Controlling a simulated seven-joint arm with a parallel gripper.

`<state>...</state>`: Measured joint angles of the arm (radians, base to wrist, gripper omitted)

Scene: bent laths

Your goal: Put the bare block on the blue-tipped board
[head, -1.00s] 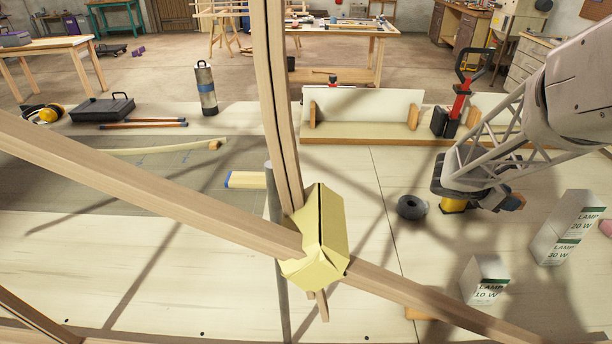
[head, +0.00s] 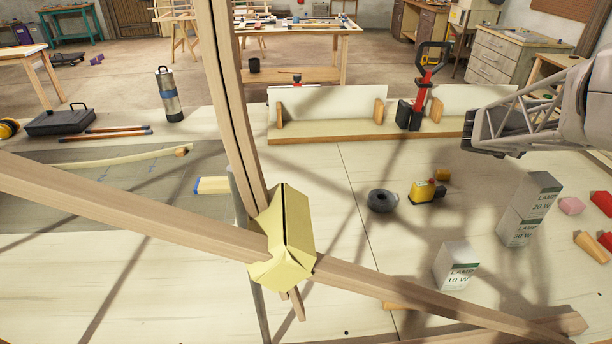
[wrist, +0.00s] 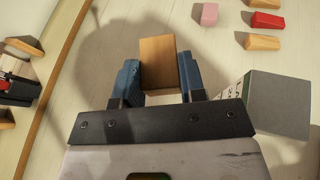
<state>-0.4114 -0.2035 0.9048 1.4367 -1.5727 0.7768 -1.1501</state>
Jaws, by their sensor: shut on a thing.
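The bare block, a plain brown wooden block (wrist: 158,62), sits between the two blue-grey fingers of my gripper (wrist: 158,75) in the wrist view. The gripper is shut on it, above the pale bench. In the head view my arm's end is at the right, behind the lamp boxes; the fingers and held block cannot be made out there. The blue-tipped board (head: 215,185) lies on the bench left of centre, its blue end (head: 197,186) to the left. Its right part is hidden behind a grey rod and the laths. My gripper is far to its right.
Crossing laths (head: 120,210) with a yellow folded piece (head: 290,240) stand in front. A black tape roll (head: 381,200), a yellow tape measure (head: 425,191) and lamp boxes (head: 457,266) stand between. A long fence (head: 330,130) with a red clamp (head: 425,85) runs behind.

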